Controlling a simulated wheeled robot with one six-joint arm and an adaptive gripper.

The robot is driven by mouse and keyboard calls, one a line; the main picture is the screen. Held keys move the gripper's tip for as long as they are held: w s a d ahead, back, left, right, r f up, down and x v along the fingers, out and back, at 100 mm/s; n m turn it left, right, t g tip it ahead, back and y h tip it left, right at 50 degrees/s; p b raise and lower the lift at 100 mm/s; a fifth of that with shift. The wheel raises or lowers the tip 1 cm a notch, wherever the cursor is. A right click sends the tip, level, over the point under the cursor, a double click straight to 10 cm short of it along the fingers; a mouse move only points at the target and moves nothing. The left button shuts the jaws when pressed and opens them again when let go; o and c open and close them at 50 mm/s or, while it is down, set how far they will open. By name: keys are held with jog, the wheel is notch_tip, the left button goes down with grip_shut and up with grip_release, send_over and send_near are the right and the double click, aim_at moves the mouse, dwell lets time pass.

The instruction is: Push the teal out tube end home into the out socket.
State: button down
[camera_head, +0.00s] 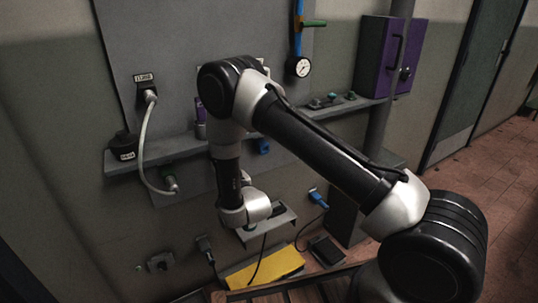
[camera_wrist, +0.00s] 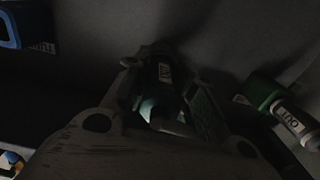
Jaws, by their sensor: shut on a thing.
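In the wrist view my gripper (camera_wrist: 163,82) is closed around a dark, labelled piece with a pale teal part (camera_wrist: 150,106) low between the fingers. The light is poor, and I cannot read its label or see its far end clearly. To the right, apart from the fingers, is a green fitting (camera_wrist: 262,92) with a pale cylinder (camera_wrist: 292,124) marked OUT beside it. I cannot tell whether the held piece touches any socket. In the head view my arm hides the fingers and what they hold.
A blue fitting (camera_wrist: 10,27) is at the wrist view's upper left. In the head view a grey hose (camera_head: 142,140) hangs at left, a ledge (camera_head: 165,150) crosses the wall, and a small shelf (camera_head: 283,217) lies by my wrist. A yellow object (camera_head: 265,268) lies below.

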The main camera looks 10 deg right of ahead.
jog(key=c, duration=1.1)
grip_release()
